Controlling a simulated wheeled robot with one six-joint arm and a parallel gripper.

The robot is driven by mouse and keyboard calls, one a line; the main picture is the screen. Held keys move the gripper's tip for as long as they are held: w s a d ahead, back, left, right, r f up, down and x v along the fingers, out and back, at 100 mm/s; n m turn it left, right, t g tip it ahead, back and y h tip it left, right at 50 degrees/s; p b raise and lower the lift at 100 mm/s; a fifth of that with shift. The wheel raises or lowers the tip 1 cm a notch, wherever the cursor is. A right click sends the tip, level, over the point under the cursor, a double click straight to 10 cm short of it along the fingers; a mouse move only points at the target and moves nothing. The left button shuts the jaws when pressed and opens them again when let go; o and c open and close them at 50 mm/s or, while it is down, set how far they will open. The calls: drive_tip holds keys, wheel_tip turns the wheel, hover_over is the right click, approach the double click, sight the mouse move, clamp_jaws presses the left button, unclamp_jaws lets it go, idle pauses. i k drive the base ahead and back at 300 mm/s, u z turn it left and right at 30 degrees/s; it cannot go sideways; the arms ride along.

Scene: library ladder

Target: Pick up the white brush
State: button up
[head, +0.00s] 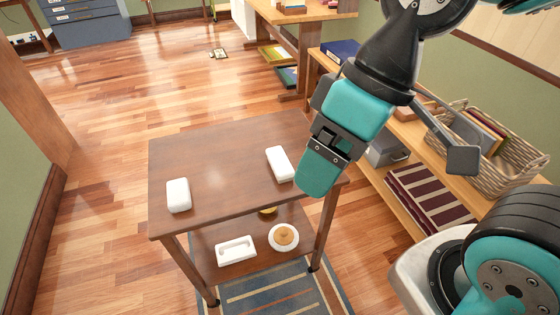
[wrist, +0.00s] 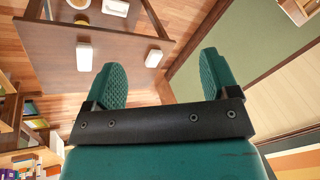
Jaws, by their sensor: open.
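Two white, rounded, block-like things lie on the brown table top. One (head: 178,195) is near its left edge in the head view and at the right in the wrist view (wrist: 153,57). The other (head: 280,164) is near the right edge in the head view and left in the wrist view (wrist: 85,57). I see no bristles, so I cannot tell which is the white brush. My teal gripper (head: 320,172) hangs beside the right one in the head view, apparently above it. In the wrist view my gripper (wrist: 162,80) is open with nothing between its fingers.
The brown table (head: 225,170) has clear room between the white things. Its lower shelf holds a white tray (head: 236,250) and a round white dish (head: 284,238). A wooden shelf unit at right holds a wicker basket (head: 510,165). Open wooden floor lies at left.

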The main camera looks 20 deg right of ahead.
sight(282, 169)
drive_tip(key=k, duration=0.5)
drive_tip(key=u, duration=1.3)
drive_tip(key=i, duration=1.05)
drive_tip(key=z, duration=1.35)
